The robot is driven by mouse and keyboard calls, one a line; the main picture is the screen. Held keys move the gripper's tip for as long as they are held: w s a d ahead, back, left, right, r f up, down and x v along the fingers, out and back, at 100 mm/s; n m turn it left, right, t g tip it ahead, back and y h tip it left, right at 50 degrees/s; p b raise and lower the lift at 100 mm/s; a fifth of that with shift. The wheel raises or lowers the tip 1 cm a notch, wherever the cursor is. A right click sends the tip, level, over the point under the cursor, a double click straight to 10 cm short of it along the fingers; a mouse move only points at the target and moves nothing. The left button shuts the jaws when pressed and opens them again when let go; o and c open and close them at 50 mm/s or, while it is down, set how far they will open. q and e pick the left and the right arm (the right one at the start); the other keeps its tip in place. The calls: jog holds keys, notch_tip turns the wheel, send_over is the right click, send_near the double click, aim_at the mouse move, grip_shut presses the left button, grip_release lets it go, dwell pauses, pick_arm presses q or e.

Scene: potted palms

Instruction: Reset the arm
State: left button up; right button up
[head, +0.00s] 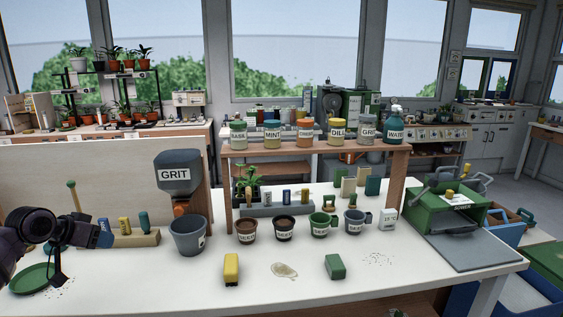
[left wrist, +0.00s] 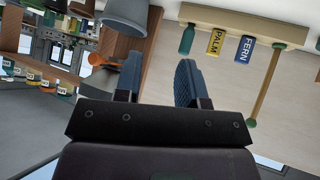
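My left gripper (head: 76,238) is at the left of the head view, above the white table near the wooden tag block (head: 130,239) and the green dish (head: 34,278). In the left wrist view my left gripper (left wrist: 159,68) has its two blue fingers apart, with nothing between them. The wrist view shows the tag block (left wrist: 270,28) with the yellow PALM tag (left wrist: 215,42) and blue FERN tag (left wrist: 246,49), clear of the fingers. My right gripper is in neither view.
A grey bucket (head: 188,237) stands under the GRIT hopper (head: 180,172). Several small pots line the table's middle, below a shelf (head: 315,147) of jars. A yellow block (head: 231,268), a green block (head: 335,266) and a spill (head: 285,270) lie in front. A green machine (head: 445,208) stands right.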

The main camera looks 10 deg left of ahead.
pick_arm(q)
jog(key=s+d+f+m+t+y, duration=0.1)
jog(key=s+d+f+m+t, duration=0.1)
jog(key=s+d+f, duration=0.35)
jog(key=s+d+f+m+t, duration=0.2)
jog(key=s+d+f, duration=0.1)
jog(key=d+f, duration=0.5)
jog(key=s+d+f+n, duration=0.1)
jog(key=s+d+f, duration=0.2)
jog(key=s, duration=0.5)
jog(key=s+d+f+n+g+y+p, duration=0.1)
jog(key=s+d+f, duration=0.2)
jog(key=s+f, duration=0.2)
jog(key=s+d+f+n+g, duration=0.1)
jog(key=s+d+f, duration=0.3)
jog(key=s, duration=0.8)
jog(key=shift+n+y, duration=0.4)
jog(key=shift+n, duration=0.1)
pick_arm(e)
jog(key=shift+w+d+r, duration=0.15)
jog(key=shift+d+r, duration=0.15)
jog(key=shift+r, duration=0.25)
pick_arm(q)
jog(key=shift+s, duration=0.1)
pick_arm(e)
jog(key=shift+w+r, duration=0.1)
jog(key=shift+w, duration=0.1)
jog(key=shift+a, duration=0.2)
